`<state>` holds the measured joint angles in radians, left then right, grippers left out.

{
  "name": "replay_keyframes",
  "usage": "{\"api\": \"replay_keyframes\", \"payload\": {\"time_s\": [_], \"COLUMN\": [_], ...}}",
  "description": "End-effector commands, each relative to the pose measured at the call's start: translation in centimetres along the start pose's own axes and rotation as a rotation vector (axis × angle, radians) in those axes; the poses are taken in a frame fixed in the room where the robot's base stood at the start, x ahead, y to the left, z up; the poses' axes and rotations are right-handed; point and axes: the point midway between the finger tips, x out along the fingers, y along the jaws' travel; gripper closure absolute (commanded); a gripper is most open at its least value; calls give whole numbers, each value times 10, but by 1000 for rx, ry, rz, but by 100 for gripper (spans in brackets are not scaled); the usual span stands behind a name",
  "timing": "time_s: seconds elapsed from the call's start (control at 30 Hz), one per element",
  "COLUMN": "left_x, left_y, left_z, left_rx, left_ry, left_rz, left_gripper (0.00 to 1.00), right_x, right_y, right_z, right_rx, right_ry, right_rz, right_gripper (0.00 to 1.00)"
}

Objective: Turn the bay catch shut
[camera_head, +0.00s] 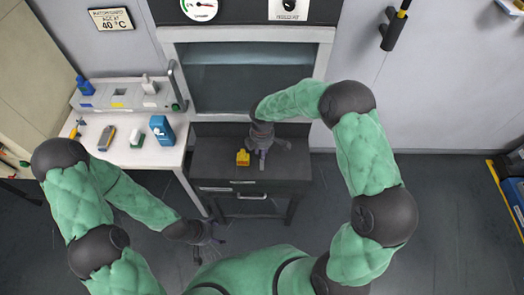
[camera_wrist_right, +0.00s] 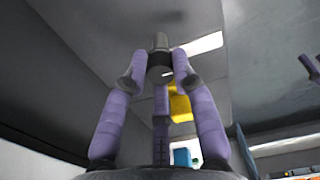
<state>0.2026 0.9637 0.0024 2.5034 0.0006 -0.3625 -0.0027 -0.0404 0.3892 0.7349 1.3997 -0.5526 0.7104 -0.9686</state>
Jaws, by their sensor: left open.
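No part in view is clearly readable as the bay catch. In the right wrist view a dark round piece (camera_wrist_right: 160,68) with a white mark and a grey end lies between my right fingertips; whether it is the catch I cannot tell. My right gripper (camera_head: 263,160) points down over the dark cabinet top (camera_head: 210,155), beside a yellow block (camera_head: 243,157). Its purple fingers converge around the dark piece in the wrist view, but firm contact is unclear. My left gripper (camera_head: 212,240) is open and empty, low at the left front of the cabinet.
A glass-fronted chamber (camera_head: 245,85) stands behind the cabinet. A drawer handle (camera_head: 250,197) is on the cabinet front. The white table (camera_head: 135,155) at left bears a blue box (camera_head: 161,130) and small items.

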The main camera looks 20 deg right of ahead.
Motion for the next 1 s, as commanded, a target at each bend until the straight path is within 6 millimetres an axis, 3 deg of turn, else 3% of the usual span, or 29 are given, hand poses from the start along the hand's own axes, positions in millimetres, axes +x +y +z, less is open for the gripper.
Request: {"api": "replay_keyframes", "payload": {"time_s": [0.47, 1.0], "left_x": [4, 20], "left_y": [-1, -7], "left_z": [0, -1], "left_rx": [0, 0], "left_ry": [0, 0], "left_rz": [0, 0], "left_gripper": [31, 31], "right_x": [1, 2], "right_y": [0, 0], "right_z": [0, 0], "right_rx": [87, 555], "right_ry": [-1, -1], "right_rz": [0, 0], "right_gripper": [100, 100]}}
